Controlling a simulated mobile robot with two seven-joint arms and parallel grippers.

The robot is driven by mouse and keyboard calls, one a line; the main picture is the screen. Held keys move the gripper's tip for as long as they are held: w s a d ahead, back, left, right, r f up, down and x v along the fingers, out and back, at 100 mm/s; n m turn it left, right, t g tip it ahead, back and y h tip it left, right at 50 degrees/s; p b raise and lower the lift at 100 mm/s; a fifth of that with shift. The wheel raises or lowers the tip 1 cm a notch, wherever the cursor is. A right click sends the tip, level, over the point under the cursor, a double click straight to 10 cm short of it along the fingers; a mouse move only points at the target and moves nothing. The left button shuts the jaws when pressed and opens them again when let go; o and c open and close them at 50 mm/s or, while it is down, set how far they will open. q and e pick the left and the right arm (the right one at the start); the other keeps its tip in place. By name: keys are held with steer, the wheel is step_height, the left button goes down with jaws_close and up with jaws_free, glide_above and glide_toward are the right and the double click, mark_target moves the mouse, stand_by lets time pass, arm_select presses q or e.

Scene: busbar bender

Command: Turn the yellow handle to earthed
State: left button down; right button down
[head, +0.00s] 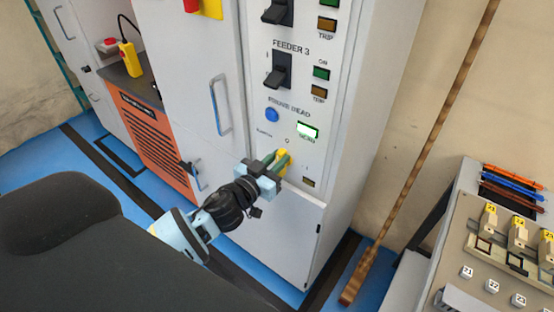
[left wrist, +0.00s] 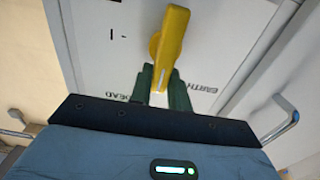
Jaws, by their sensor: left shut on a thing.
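The yellow handle (head: 282,155) sits low on the grey switch panel, below the lit green indicator (head: 308,131). My left gripper (head: 275,164) is at the handle, with its green fingers on either side of it. In the left wrist view the yellow handle (left wrist: 173,38) stands between the two fingertips (left wrist: 160,80), its grip part pointing toward my gripper. Printed words beside it read "EARTH" and "DEAD", partly hidden by the fingers. The fingers are shut on the handle. My right gripper is not in view.
Black feeder switches (head: 278,70) and a blue button (head: 271,115) are above the handle. A cabinet door handle (head: 220,105) juts out to the left. A wooden pole (head: 420,150) leans at the right, near a bench (head: 440,235) with labelled parts.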

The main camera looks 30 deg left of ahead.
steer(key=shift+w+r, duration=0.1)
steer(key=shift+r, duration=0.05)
arm_select(q)
steer(key=m, duration=0.2)
steer(key=d+m, duration=0.1)
steer(key=m, duration=0.1)
steer(key=m+p, duration=0.1)
steer(key=m, duration=0.1)
steer(key=shift+d+f+m, duration=0.15)
steer(key=shift+d+m, duration=0.1)
steer(key=shift+m, duration=0.05)
steer(key=m, duration=0.2)
steer(key=shift+s+d+f+m, duration=0.1)
steer(key=shift+d+f+m, duration=0.15)
steer(key=shift+m, duration=0.05)
steer(key=m, duration=0.2)
steer(key=shift+d+f+m, duration=0.15)
steer(key=shift+f+m, duration=0.15)
steer(key=shift+m, duration=0.1)
steer(key=m, duration=0.3)
steer(key=shift+d+f, duration=0.15)
steer(key=shift+f, duration=0.25)
steer(key=shift+f+m, duration=0.25)
steer(key=shift+m, duration=1.15)
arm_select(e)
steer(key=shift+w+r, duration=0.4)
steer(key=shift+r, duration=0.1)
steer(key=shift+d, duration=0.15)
